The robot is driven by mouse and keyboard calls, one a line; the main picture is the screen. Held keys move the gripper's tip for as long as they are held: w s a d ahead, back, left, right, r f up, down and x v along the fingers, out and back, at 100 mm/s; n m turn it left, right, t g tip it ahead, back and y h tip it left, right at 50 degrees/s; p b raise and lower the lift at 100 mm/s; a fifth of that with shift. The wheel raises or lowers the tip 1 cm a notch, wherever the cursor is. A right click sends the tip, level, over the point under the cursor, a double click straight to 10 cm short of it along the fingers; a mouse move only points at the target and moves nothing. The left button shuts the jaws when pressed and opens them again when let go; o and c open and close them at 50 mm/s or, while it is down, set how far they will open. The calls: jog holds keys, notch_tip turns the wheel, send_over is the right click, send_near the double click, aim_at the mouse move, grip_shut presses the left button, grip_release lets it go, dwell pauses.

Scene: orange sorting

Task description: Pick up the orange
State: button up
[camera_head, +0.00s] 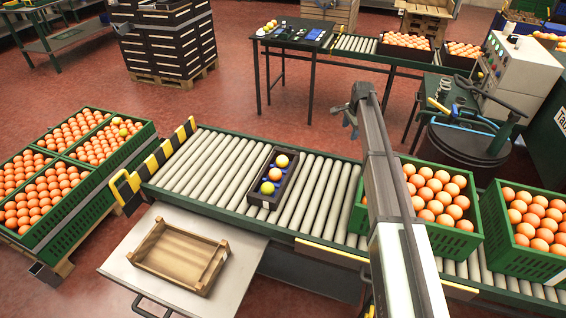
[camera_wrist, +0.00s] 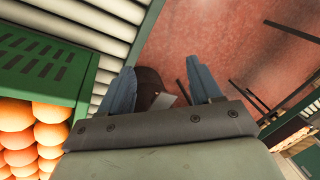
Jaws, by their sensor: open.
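A small black tray (camera_head: 264,201) lies on the roller conveyor, left of my arm in the head view. Three round fruits sit in it in a row: a yellowish-orange one (camera_head: 282,160) at the far end, an orange one (camera_head: 275,174) in the middle and a yellow-green one (camera_head: 267,188) at the near end. My gripper (camera_head: 347,114) is raised beyond the conveyor, right of and farther back than the tray. In the wrist view my gripper (camera_wrist: 160,68) has its two blue fingers spread, with nothing held between them. The tray is not visible there.
Green crates full of oranges stand on the conveyor at right (camera_head: 455,238) and on a pallet at left (camera_head: 100,190). An empty wooden crate (camera_head: 150,268) sits on a pale table (camera_head: 118,262) in front. Bare rollers (camera_head: 215,165) lie left of the tray.

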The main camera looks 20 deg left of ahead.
aim_at(282, 157)
jog(key=s+a+g, duration=0.1)
jog(key=s+a, duration=0.3)
jog(key=a, duration=0.4)
jog(key=s+a+r+g+h, duration=0.1)
jog(key=s+a, duration=0.3)
jog(key=a, duration=0.4)
jog(key=s+a+g, duration=0.1)
jog(key=s+a, duration=0.3)
jog(key=a, duration=0.4)
jog(key=shift+m, duration=0.4)
jog(key=f, duration=0.8)
jog(key=shift+s+f, duration=0.25)
jog(key=shift+f, duration=0.05)
jog(key=shift+a+f, duration=0.15)
jog(key=shift+f, duration=1.15)
jog(key=shift+a+f, duration=0.1)
jog(key=shift+f, duration=1.2)
jog(key=c, duration=0.7)
